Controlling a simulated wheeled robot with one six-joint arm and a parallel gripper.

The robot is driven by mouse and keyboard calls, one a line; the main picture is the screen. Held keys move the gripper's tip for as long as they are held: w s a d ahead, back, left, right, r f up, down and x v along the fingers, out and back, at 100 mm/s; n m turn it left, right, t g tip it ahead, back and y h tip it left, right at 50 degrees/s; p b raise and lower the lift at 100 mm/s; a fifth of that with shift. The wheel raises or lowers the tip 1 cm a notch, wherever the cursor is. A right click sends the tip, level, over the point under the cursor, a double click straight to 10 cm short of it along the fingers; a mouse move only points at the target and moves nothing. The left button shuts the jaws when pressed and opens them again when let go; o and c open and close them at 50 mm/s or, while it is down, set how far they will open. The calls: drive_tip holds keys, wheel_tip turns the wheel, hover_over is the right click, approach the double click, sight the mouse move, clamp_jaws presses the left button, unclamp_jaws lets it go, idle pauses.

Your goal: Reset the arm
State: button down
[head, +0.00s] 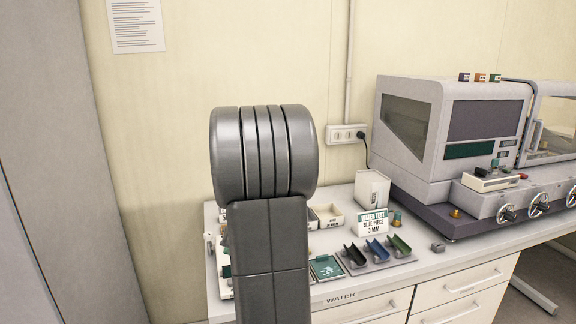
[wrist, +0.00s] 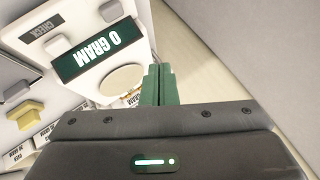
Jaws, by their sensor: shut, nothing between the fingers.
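My gripper (wrist: 158,72) shows in the wrist view with its two green fingers together and nothing between them. The fingers point away from the camera, beside a white scale with a dark "0 GRAM" display (wrist: 97,46). The scale's round pan (wrist: 121,80) is just left of the fingertips; I cannot tell the gap between them. In the head view my grey arm stands upright in front of the bench and hides the left part of it. My gripper is not visible there.
The white bench (head: 430,262) carries a "WATER TEST" sign (head: 373,223), a tray with black, blue and green curved pieces (head: 377,250), and a large grey machine (head: 408,135) at right. A wall socket (head: 346,133) is behind.

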wheel_tip(320, 180, down, 5)
drive_tip(key=b, duration=0.2)
drive_tip(key=shift+b, duration=0.3)
drive_tip(key=shift+w+r+b, duration=0.1)
drive_tip(key=shift+b, duration=0.7)
drive_tip(key=shift+b, duration=0.45)
